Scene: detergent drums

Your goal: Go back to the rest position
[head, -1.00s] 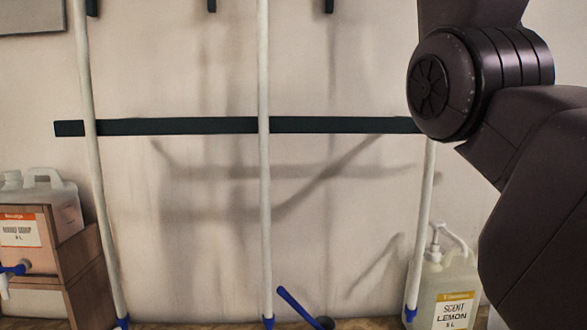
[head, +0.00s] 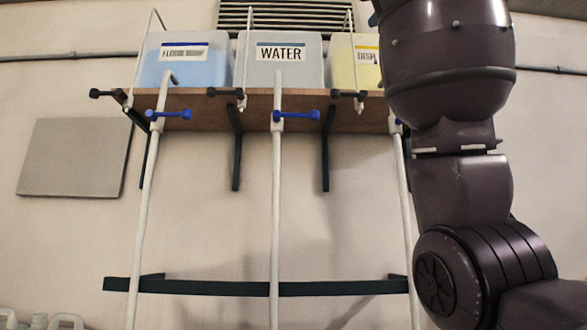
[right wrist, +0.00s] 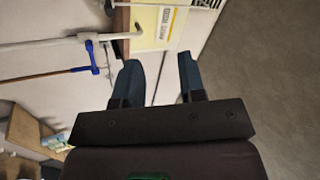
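My right arm fills the right side of the head view, bent and raised in front of the wall; its gripper is outside that view. In the right wrist view my right gripper (right wrist: 158,62) is open, its two dark blue-grey fingers apart with nothing between them. A yellow drum (right wrist: 157,27) shows beyond the fingers. My left arm and gripper are not in view.
A blue drum (head: 186,66), a clear WATER drum (head: 279,60) and a yellow drum (head: 354,60) stand on a high wooden shelf (head: 205,118). White pipes (head: 277,210) with blue valves (head: 295,116) hang down past a dark rail (head: 235,288).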

